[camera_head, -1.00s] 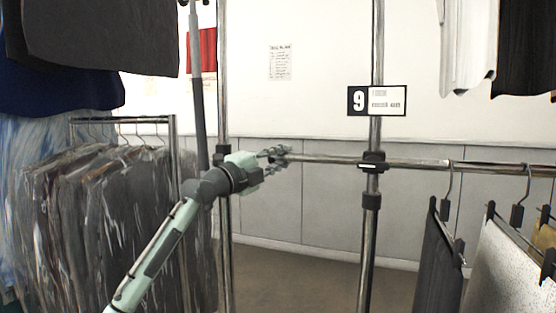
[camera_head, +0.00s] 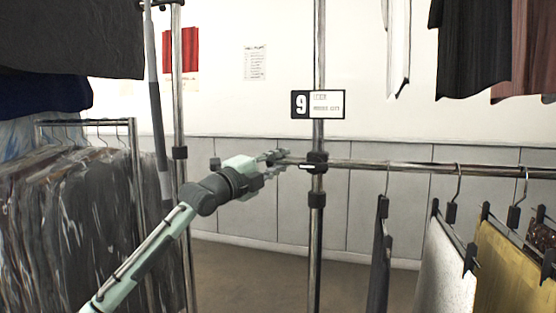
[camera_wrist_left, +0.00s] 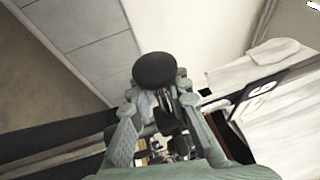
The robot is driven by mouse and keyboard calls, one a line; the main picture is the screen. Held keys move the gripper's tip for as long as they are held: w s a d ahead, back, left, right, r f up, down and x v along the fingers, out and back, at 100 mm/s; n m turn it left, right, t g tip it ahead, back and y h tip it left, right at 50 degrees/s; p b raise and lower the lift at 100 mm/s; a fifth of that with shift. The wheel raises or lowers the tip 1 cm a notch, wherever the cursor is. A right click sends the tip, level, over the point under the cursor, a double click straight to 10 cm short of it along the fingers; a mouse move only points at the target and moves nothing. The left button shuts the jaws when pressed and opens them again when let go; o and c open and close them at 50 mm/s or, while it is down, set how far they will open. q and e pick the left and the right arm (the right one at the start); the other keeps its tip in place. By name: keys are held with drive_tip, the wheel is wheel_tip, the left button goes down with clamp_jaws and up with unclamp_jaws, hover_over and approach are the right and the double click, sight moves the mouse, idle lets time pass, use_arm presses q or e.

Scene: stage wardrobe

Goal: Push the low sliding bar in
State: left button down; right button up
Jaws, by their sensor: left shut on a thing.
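The low sliding bar (camera_head: 400,166) is a level metal rail that runs right from a black clamp (camera_head: 316,162) on a chrome upright. A short length of it shows left of the clamp. My left gripper (camera_head: 277,157) is shut on the bar near its left end, close to the clamp. In the left wrist view, a round black end cap (camera_wrist_left: 155,69) sits at the fingertips of my left gripper (camera_wrist_left: 157,98), and the fingers hide part of the bar behind it. My right gripper is not in view.
Trousers and skirts (camera_head: 447,272) hang from the bar on the right. A number 9 sign (camera_head: 318,104) is on the upright above the clamp. Another chrome upright (camera_head: 181,230) stands behind my left arm. A rack of plastic-covered garments (camera_head: 60,220) stands at left.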

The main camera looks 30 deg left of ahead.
use_arm(q)
drive_tip(key=shift+d+f, duration=0.1)
drive_tip(key=shift+f, duration=0.05)
drive_tip(key=c, duration=1.4)
unclamp_jaws()
drive_tip(key=shift+c, duration=0.2)
drive_tip(key=v, duration=1.2)
